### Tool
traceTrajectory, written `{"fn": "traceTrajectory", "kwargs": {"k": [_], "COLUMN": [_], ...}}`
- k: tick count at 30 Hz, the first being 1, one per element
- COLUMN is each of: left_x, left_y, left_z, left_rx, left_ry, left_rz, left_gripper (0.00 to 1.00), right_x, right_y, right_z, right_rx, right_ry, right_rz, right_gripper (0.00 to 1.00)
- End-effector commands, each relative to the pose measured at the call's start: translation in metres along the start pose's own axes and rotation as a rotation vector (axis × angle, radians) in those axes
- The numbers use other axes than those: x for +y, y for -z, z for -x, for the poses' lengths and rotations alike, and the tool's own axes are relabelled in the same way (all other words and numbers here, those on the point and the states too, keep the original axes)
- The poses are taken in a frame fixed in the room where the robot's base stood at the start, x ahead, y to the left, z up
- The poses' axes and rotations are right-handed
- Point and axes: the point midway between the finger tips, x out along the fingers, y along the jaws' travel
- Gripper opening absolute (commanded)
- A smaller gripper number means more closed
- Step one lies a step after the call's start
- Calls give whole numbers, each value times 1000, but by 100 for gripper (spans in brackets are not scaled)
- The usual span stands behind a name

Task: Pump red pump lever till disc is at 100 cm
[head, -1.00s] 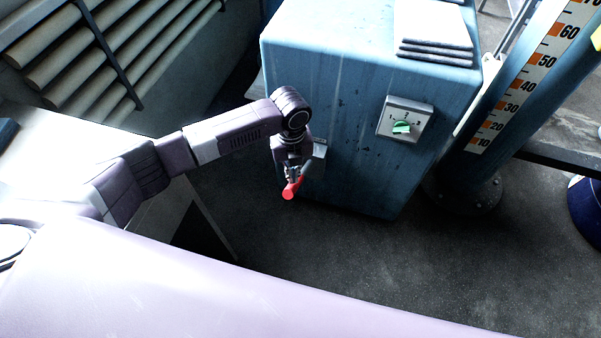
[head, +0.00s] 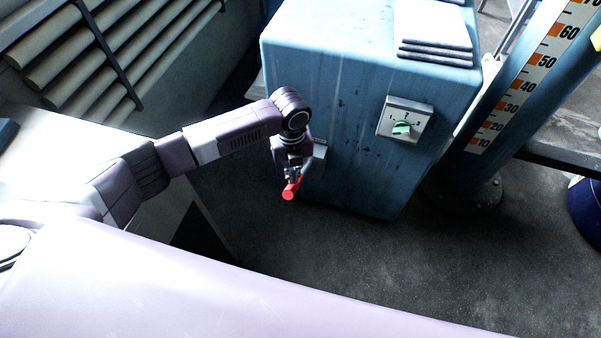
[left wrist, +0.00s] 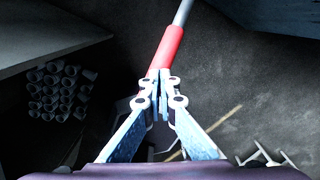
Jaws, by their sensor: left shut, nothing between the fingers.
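The red pump lever (head: 289,191) sticks out in front of the blue cabinet, low on its left side. In the left wrist view its red grip (left wrist: 169,45) sits on a grey rod that runs up out of the picture. My left gripper (head: 290,177) is at the lever. Its fingers are shut together, and the fingertips (left wrist: 160,77) overlap the near end of the red grip without holding it. Whether they touch it I cannot tell. The measuring scale (head: 532,77) on the blue column shows marks from 10 up past 60. I cannot make out the disc. My right gripper is not in view.
The blue cabinet (head: 350,75) carries a dial plate with a green knob (head: 402,127) and a stack of flat grey-white pieces (head: 433,28). A pale table (head: 60,140) stands at the left. Pipes line the wall behind. The dark floor (head: 330,255) before the cabinet is clear.

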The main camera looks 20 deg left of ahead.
Motion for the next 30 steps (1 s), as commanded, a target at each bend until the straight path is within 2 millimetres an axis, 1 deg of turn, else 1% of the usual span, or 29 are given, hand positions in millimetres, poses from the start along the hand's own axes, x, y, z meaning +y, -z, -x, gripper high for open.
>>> {"fn": "traceTrajectory", "kwargs": {"k": [21, 30], "left_x": [0, 0], "left_y": [1, 2], "left_z": [-73, -104], "left_rx": [2, 4], "left_ry": [-2, -1], "left_rz": [0, 0], "left_gripper": [0, 0], "right_x": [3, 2], "right_y": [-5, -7], "right_z": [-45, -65], "right_rx": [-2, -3], "right_ry": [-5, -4], "right_rz": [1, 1], "right_gripper": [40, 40]}}
